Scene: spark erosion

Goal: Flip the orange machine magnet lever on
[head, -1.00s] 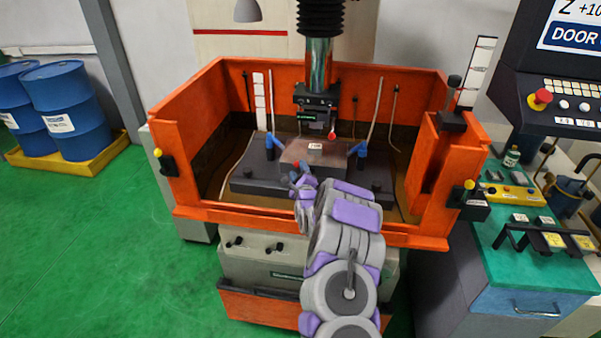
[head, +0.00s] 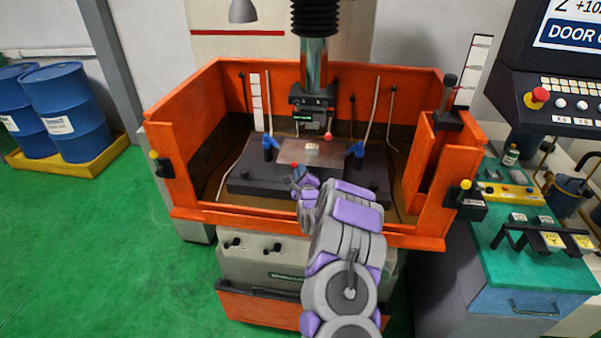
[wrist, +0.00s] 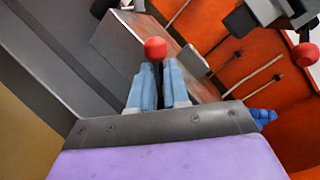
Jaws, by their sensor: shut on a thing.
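The orange machine (head: 420,240) has an open-topped orange tank. Inside, a dark grey magnet bed (head: 245,182) carries a metal block (head: 318,158). A lever with a red ball knob (wrist: 155,48) shows at my fingertips in the wrist view. In the wrist view, my blue-grey gripper fingers (wrist: 161,80) are closed around the lever's dark stem below the knob. Most of the stem is hidden between the fingers.
The machine's vertical head (head: 312,100), with another red knob (head: 328,135), hangs above the block. Blue clamps (head: 270,145) stand beside the block. The tank's front orange wall (head: 240,217) lies beneath my arm. A teal side cabinet (head: 520,270) stands at right. Green floor is free at left.

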